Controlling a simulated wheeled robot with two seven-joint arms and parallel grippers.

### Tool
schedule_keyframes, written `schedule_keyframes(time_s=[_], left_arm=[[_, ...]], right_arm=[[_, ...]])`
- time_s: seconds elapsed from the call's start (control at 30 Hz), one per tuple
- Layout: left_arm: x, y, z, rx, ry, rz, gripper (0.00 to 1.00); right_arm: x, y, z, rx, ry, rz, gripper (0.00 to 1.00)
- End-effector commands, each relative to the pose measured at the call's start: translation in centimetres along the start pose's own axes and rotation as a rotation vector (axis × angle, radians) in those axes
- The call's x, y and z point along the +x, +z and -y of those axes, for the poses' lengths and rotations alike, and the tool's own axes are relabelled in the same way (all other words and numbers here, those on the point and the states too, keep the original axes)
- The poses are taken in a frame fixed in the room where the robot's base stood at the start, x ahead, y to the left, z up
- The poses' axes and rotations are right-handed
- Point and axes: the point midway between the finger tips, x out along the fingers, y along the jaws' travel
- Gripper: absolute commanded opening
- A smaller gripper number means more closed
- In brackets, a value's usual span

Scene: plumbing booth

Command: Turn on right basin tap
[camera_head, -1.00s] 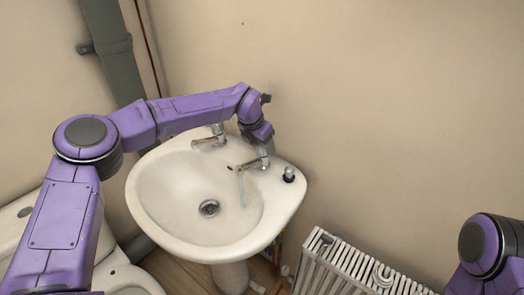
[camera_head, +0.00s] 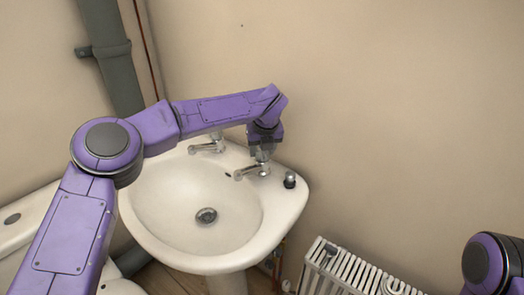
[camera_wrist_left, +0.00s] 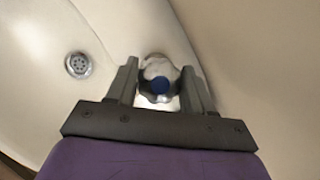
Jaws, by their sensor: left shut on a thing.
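The right basin tap (camera_head: 249,172) is a chrome tap at the back right of the white basin (camera_head: 155,215). My left gripper (camera_head: 263,150) comes down on it from above. In the left wrist view, the tap's rounded handle with a blue cap (camera_wrist_left: 158,84) sits between the two dark fingers. My left gripper is shut on this handle. No water stream shows under the right spout now. My right gripper is out of view; only part of my right arm shows at the lower right.
A second chrome tap (camera_head: 206,147) stands to the left on the basin. A small dark-and-chrome fitting (camera_head: 290,180) sits on the basin's right rim. A white radiator (camera_head: 345,270) is at the lower right. A grey pipe (camera_head: 115,65) runs up the left wall.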

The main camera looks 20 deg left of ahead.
Motion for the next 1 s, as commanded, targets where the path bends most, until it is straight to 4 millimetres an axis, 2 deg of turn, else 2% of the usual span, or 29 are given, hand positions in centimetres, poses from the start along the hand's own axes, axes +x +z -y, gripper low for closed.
schedule_keyframes(time_s=[0.4, 0.97, 1.0], left_arm=[[-0.32, 0.48, -0.07, -0.170, 0.064, 0.012, 0.21], [-0.37, 0.61, -0.14, -0.193, 0.073, 0.014, 0.21], [-0.36, 0.58, -0.14, -0.193, 0.073, 0.013, 0.65]], right_arm=[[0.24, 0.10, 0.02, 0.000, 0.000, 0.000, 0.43], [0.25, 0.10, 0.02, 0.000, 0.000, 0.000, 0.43], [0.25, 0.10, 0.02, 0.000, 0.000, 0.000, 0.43]])
